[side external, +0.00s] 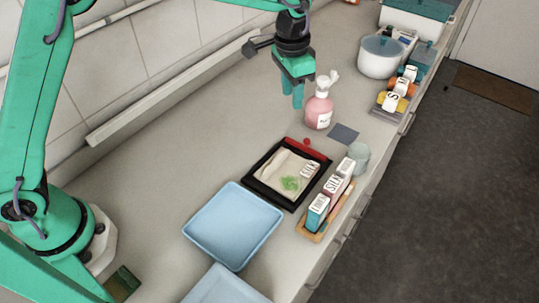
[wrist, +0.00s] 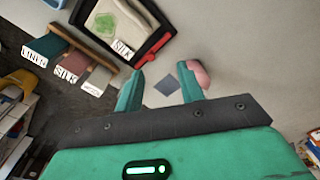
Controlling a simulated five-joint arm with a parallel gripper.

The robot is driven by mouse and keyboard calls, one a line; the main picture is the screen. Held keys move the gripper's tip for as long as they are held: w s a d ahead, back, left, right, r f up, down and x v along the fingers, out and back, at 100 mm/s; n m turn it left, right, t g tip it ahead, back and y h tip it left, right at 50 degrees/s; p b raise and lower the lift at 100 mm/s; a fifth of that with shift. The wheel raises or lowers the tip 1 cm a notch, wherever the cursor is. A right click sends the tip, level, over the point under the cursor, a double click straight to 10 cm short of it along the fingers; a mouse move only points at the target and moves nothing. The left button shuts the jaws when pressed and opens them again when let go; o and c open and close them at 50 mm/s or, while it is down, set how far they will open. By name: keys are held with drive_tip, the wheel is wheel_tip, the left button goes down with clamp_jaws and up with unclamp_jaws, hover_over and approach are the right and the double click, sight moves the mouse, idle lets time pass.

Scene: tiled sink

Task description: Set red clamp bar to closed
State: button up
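The red clamp bar (side external: 308,147) lies along the far edge of a black frame (side external: 256,187) on the counter. The frame holds a cream cloth with a green motif and a SILK label. In the wrist view the red bar (wrist: 152,48) runs along the frame's edge, beyond my left-hand fingertip. I cannot tell the bar's tilt. My gripper (side external: 292,97) hangs above the counter, behind the frame and left of the pink pump bottle. In the wrist view my gripper (wrist: 163,84) has its two fingers apart with nothing between them.
The pink pump bottle (side external: 318,110) stands close to my gripper. A dark flat square (side external: 343,134) and a grey cup (side external: 358,158) lie to the right. A rack of labelled boxes (side external: 327,205) and a blue tray (side external: 232,224) flank the frame. The counter left of the frame is clear.

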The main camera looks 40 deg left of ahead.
hover_over(306, 140)
drive_tip(key=shift+m+g, duration=0.4)
wheel_tip(306, 140, down, 5)
drive_tip(key=shift+d+f, duration=0.1)
drive_tip(key=shift+f, duration=0.05)
drive_tip(key=shift+f, duration=0.1)
drive_tip(key=shift+f, duration=3.85)
clamp_jaws()
